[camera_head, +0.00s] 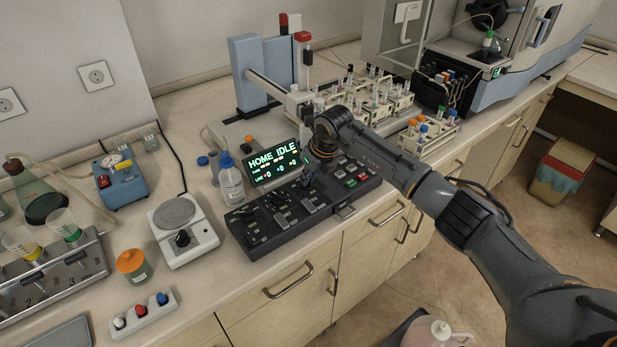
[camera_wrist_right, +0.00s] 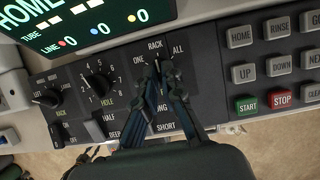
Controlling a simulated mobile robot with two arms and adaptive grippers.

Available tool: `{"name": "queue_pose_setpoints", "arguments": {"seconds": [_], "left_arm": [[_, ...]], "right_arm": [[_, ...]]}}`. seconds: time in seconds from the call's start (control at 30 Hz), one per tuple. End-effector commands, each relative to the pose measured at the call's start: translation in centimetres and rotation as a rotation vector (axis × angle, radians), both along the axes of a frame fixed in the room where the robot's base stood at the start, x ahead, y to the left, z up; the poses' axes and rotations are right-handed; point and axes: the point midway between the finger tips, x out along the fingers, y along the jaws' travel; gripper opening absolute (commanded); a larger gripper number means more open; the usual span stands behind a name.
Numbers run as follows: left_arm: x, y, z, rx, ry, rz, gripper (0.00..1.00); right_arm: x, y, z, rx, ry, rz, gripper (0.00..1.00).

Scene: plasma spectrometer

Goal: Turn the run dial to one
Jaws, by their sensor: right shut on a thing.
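The black control panel (camera_head: 270,229) stands on the bench under a lit display (camera_head: 278,165) reading HOME IDLE. In the wrist view, the run dial (camera_wrist_right: 158,70) is at the top middle of the panel, below the labels ONE, RACK and ALL. My right gripper (camera_wrist_right: 163,76) comes from below and is shut on the dial, one finger on each side. The fingers hide most of the dial, so I cannot tell exactly where its pointer stands. In the head view my right gripper (camera_head: 308,180) is small and dark over the panel. My left gripper is not in view.
Left of the run dial are the hole dial (camera_wrist_right: 99,84) and the rack dial (camera_wrist_right: 47,97). Below are short levers. Green START (camera_wrist_right: 247,103) and red STOP (camera_wrist_right: 282,97) buttons lie to the right. A wash bottle (camera_head: 231,182) stands close behind the panel.

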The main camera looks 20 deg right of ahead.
Motion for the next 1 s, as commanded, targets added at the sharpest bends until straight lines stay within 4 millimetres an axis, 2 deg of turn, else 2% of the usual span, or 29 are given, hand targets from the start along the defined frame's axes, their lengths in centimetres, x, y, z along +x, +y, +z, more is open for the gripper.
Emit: {"name": "queue_pose_setpoints", "arguments": {"seconds": [0.27, 0.6, 1.0], "left_arm": [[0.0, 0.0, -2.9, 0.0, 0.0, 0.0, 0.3], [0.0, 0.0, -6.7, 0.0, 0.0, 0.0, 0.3], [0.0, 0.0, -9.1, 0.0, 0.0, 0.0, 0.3]], "right_arm": [[0.2, -0.3, -0.4, 0.0, -0.002, 0.154, 0.0], [0.4, -0.4, -0.4, 0.0, -0.003, 0.455, 0.0], [0.5, -0.5, -0.1, 0.0, -0.002, 0.736, 0.0]]}}
